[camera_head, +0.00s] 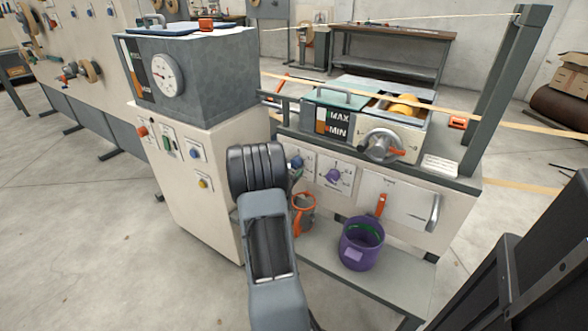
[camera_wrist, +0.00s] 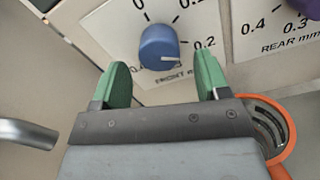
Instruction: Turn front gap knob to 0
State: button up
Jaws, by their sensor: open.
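The front gap knob (camera_wrist: 159,45) is blue and sits on a white dial plate (camera_wrist: 112,28) marked FRONT in the wrist view.
The purple rear knob (camera_head: 333,175) is to the right on its own plate. An orange-rimmed cup (camera_wrist: 270,125) is close to the right finger side. A metal handle (camera_wrist: 28,133) is at left. A purple bucket (camera_head: 361,245) stands on the lower shelf.

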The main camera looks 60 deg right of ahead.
jog(key=shift+d, duration=1.45)
jog(key=c, duration=0.9)
